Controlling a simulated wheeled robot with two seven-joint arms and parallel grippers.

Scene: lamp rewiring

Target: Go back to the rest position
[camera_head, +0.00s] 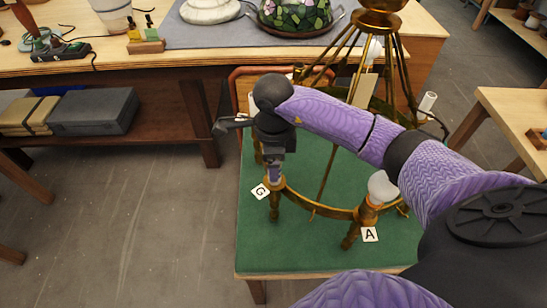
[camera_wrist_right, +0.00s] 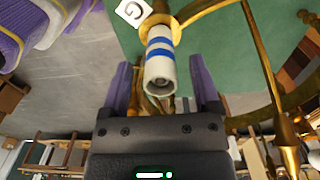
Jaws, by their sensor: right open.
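My right gripper (camera_head: 274,174) reaches down over the brass chandelier (camera_head: 330,209) at the arm marked G (camera_head: 260,191). In the right wrist view the gripper (camera_wrist_right: 164,75) is open. A white candle socket with blue bands (camera_wrist_right: 160,58) stands in the brass cup by the G tag (camera_wrist_right: 133,11). Its open end points towards the camera, between the spread fingers, with gaps at both sides. In the head view this socket is mostly hidden by the gripper. My left gripper is not in view.
The chandelier stands on a green-topped table (camera_head: 310,258). A white bulb (camera_head: 381,187) is at arm A (camera_head: 370,234), close under my forearm. A wooden bench (camera_head: 150,66) behind holds a stained-glass shade (camera_head: 294,14). Grey floor (camera_head: 150,220) is free at left.

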